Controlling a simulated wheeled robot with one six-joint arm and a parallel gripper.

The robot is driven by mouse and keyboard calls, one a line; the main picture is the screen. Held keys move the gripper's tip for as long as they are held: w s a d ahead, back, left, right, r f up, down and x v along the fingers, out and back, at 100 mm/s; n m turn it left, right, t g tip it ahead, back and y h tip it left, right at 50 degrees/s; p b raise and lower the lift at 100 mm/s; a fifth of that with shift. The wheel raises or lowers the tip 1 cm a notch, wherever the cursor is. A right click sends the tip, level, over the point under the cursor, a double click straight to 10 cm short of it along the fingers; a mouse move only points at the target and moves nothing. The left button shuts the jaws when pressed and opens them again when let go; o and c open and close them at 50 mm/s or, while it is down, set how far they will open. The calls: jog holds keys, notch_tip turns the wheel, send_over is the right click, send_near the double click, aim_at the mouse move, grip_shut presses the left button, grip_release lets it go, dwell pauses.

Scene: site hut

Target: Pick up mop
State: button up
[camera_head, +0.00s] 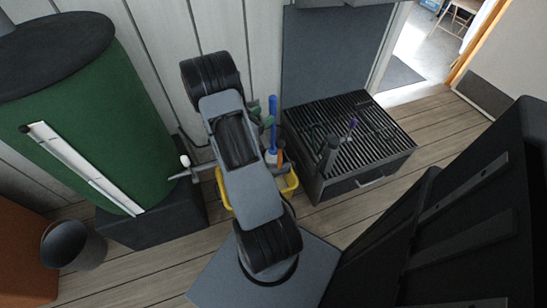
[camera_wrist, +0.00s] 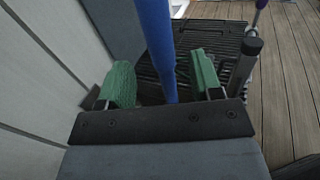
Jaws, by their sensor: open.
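A blue pole, which looks like the handle of the mop (camera_head: 272,118), stands upright near the wall, just right of my arm in the head view. In the wrist view the blue pole (camera_wrist: 155,40) runs down between the two green fingers of my gripper (camera_wrist: 162,78). The fingers are apart, with a gap on each side of the pole. In the head view my gripper (camera_head: 262,114) is at the upper part of the pole. The mop's lower end is hidden or too small to make out.
A yellow bucket (camera_head: 289,185) stands behind my arm, partly hidden. A dark slatted grate box (camera_head: 378,160) is to its right, with upright handles at its near side. A green barrel (camera_head: 100,120) and a grey bucket (camera_head: 75,245) are at left. Plank floor (camera_head: 440,125) is clear at right.

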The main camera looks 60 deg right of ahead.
jog(key=b+x, duration=0.1)
jog(key=x, duration=0.6)
jog(key=shift+s, duration=0.1)
jog(key=c, duration=1)
